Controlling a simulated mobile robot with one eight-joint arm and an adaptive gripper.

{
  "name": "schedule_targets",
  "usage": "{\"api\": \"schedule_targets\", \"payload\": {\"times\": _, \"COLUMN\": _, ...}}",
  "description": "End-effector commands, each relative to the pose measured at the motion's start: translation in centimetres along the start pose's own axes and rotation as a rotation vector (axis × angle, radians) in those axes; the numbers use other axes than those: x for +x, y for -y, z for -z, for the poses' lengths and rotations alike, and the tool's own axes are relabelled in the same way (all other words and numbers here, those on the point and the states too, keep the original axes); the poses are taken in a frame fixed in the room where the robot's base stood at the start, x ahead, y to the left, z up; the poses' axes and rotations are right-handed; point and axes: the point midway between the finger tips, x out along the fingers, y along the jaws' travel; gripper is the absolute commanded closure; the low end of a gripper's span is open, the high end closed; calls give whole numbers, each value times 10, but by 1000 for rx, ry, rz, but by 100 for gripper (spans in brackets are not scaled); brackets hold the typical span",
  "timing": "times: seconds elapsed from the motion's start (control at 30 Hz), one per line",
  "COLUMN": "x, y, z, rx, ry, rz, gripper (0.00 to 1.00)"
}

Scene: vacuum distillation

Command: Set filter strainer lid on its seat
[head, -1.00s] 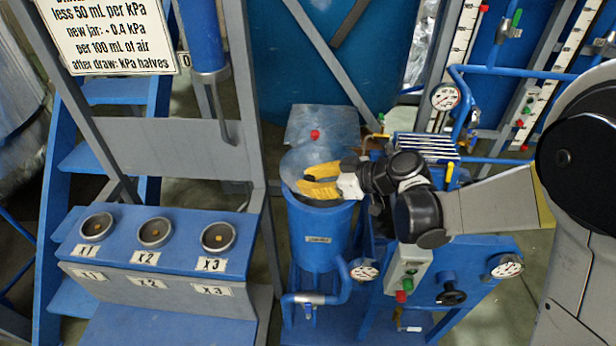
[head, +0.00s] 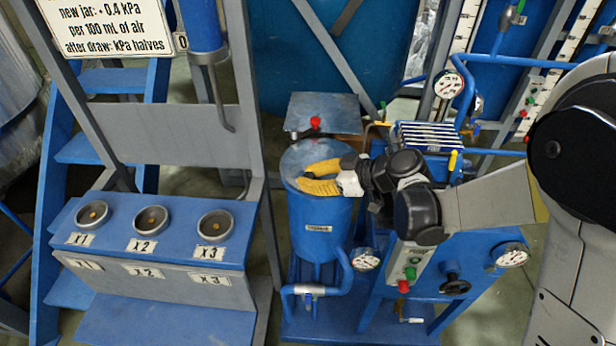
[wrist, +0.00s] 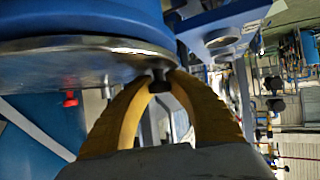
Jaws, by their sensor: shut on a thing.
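The filter strainer is a blue upright cylinder (head: 318,228) with a small label on its front. Its lid (head: 308,156) is a round grey metal disc, lying about level over the strainer's top. In the wrist view the lid (wrist: 85,65) shows as a shiny disc close against the blue strainer body (wrist: 80,20). I cannot tell whether the rim touches all round. My gripper (head: 316,178) has yellow fingers and reaches in from the right over the lid. In the wrist view its fingers (wrist: 160,82) are closed around the lid's small dark knob (wrist: 158,76).
A grey plate with a red knob (head: 315,123) stands just behind the strainer. A blue panel with gauges (head: 512,255) and a ribbed unit (head: 428,138) are to the right. A blue bench with several round sockets (head: 150,219) is at left. Pipework (head: 318,290) runs below the strainer.

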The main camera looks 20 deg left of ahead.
Motion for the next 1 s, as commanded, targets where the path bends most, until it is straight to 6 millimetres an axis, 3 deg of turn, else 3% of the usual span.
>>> {"api": "schedule_targets", "payload": {"times": 1.0, "x": 3, "y": 0, "z": -6, "rx": 0, "ry": -1, "rz": 0, "gripper": 100}}
